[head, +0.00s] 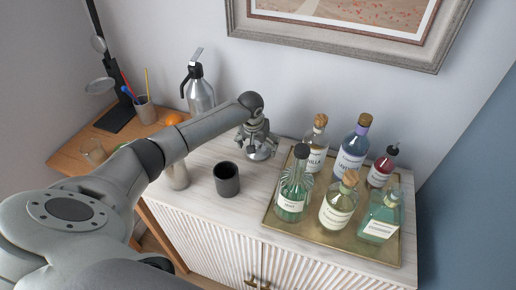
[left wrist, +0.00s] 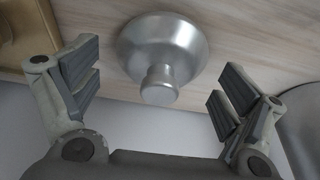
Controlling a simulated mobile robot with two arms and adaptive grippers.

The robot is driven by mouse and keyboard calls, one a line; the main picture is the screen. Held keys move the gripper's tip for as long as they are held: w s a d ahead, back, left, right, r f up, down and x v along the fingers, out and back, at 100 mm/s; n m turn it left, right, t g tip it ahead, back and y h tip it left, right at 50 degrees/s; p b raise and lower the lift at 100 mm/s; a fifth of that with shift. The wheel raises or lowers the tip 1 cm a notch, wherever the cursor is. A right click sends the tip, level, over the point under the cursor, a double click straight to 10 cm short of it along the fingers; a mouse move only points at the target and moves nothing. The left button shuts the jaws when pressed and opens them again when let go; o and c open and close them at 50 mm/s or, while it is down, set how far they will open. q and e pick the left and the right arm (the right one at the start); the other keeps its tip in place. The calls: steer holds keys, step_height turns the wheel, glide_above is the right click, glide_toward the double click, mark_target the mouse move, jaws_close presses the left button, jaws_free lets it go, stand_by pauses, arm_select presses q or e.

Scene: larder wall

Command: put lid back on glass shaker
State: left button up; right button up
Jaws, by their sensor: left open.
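A silver, dome-shaped lid with a knob (head: 261,153) rests on the pale wooden cabinet top. In the left wrist view the lid (left wrist: 165,48) lies between and beyond the fingers, its knob towards the camera. My left gripper (head: 257,139) is open over the lid, and in the left wrist view its fingers (left wrist: 160,78) stand on either side of the knob without touching it. A pale cylindrical vessel (head: 178,176), perhaps the glass shaker, stands left of the lid. My arm hides its upper part. My right gripper is not in view.
A dark grey cup (head: 227,179) stands in front of the lid. A brass tray (head: 311,228) with several bottles is to the right. A silver siphon bottle (head: 199,92) stands behind my arm. A wooden desk (head: 78,141) is at the left.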

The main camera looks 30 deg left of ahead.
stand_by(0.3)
arm_select(q)
steer(key=c, duration=1.2)
steer(key=shift+r, duration=0.1)
